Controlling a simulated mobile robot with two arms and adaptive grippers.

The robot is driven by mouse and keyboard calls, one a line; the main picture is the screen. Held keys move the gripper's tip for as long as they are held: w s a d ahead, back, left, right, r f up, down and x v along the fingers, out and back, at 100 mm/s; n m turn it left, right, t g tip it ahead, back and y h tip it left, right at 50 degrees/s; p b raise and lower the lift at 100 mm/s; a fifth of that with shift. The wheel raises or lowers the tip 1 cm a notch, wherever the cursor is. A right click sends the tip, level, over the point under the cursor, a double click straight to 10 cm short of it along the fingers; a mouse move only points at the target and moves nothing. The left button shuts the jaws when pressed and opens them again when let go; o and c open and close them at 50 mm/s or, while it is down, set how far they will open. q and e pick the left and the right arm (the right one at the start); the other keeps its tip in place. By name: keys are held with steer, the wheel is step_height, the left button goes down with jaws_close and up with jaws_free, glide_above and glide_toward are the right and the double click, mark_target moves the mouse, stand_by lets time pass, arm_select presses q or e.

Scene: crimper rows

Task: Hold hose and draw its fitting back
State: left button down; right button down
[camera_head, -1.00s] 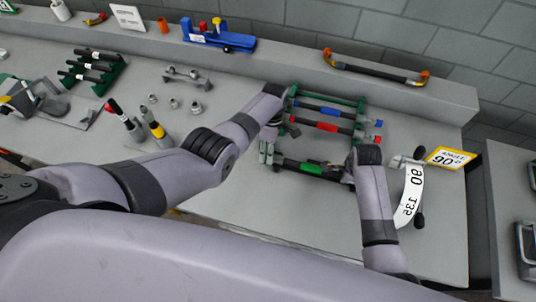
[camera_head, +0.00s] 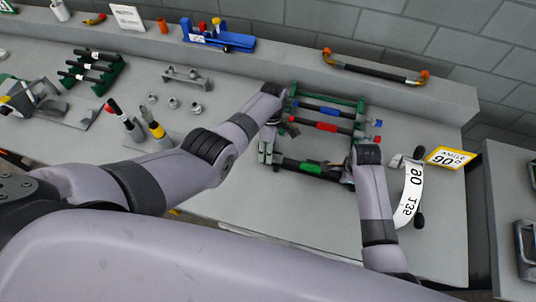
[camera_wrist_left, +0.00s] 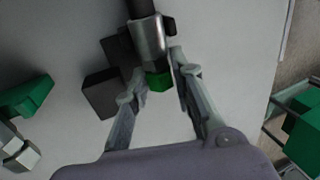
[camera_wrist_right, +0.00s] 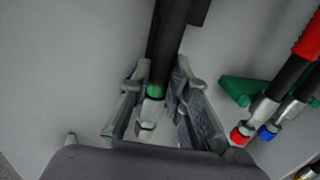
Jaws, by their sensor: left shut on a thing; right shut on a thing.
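The black hose with a green band (camera_head: 311,168) lies across the front of the green rack, between my two grippers. My left gripper (camera_head: 270,157) is at its left end. In the left wrist view the left gripper (camera_wrist_left: 157,82) is shut around the green piece (camera_wrist_left: 158,80) below a silver sleeve (camera_wrist_left: 147,40). My right gripper (camera_head: 350,172) is at the hose's right end, partly hidden by its own wrist. In the right wrist view the right gripper (camera_wrist_right: 163,85) is shut on the hose (camera_wrist_right: 168,45), near a green ring and a silver fitting (camera_wrist_right: 149,115).
Blue-banded (camera_head: 318,107) and red-banded (camera_head: 327,126) hoses lie behind on the green rack (camera_head: 325,92). An angle gauge with a white scale (camera_head: 409,195) stands right of my right arm. Bare table lies in front of the hose.

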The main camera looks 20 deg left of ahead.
arm_select(q)
steer(key=shift+a, duration=1.05)
arm_select(e)
steer(key=shift+d, duration=0.3)
arm_select(q)
steer(key=shift+a, duration=0.4)
arm_select(e)
steer(key=shift+f, duration=0.1)
arm_select(q)
steer(key=c, duration=1.8)
jaws_free()
steer(key=o, duration=0.5)
steer(key=shift+d, duration=0.2)
steer(key=shift+c, duration=0.2)
arm_select(e)
steer(key=shift+a, duration=0.1)
steer(key=shift+s, duration=0.1)
arm_select(q)
steer(key=shift+w+r, duration=0.2)
steer(key=shift+r, duration=0.3)
arm_select(e)
steer(key=shift+a, duration=0.1)
arm_select(q)
steer(key=v, duration=1.1)
arm_select(e)
steer(key=shift+a, duration=0.1)
